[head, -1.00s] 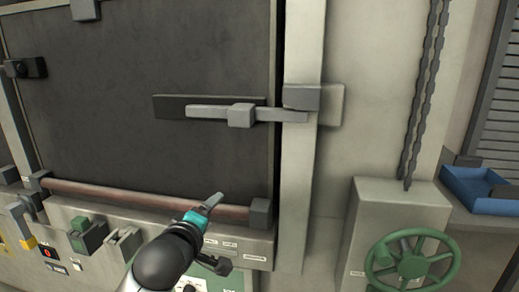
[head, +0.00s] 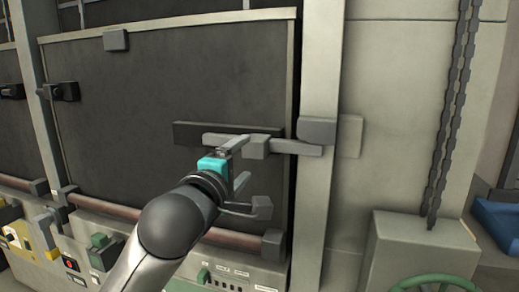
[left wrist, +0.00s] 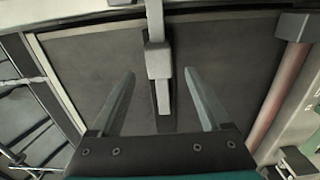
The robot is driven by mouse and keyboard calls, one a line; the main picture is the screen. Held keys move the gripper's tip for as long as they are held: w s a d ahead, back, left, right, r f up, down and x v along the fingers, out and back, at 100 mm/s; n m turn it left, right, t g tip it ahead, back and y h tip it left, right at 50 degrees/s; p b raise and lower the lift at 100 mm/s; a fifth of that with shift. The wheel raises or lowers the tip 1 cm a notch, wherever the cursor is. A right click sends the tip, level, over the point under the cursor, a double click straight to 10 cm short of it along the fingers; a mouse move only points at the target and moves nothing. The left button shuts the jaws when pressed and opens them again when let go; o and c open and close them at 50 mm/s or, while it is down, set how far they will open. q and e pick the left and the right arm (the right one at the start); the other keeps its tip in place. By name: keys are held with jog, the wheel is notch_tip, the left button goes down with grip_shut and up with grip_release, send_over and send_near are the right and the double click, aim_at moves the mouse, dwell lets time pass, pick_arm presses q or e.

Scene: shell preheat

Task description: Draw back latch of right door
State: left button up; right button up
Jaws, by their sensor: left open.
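The right door (head: 130,85) is a dark panel in a pale frame. Its latch is a grey sliding bar (head: 225,141) with a square block (head: 257,147), on a dark backing strip (head: 186,133). The bar's right end reaches across the door gap to the grey keeper (head: 316,131) on the post. In the left wrist view, the block (left wrist: 159,63) and bar show between the open fingers (left wrist: 160,76), with gaps on both sides. Contact is not visible. My right gripper is not in view.
A reddish horizontal rail (head: 120,211) runs below the door, above a control panel (head: 232,270). A chain (head: 447,120) hangs at the right above a box with a green wheel (head: 432,284). A blue tray (head: 500,222) is at the far right.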

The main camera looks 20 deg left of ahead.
aim_at(259, 145)
pick_arm(q)
jog(key=w, duration=0.5)
jog(key=w+p, duration=0.1)
jog(key=w, duration=0.4)
jog(key=shift+w+d, duration=0.2)
jog(key=shift+w, duration=0.2)
jog(key=shift+c, duration=0.3)
grip_shut()
dwell(0.7)
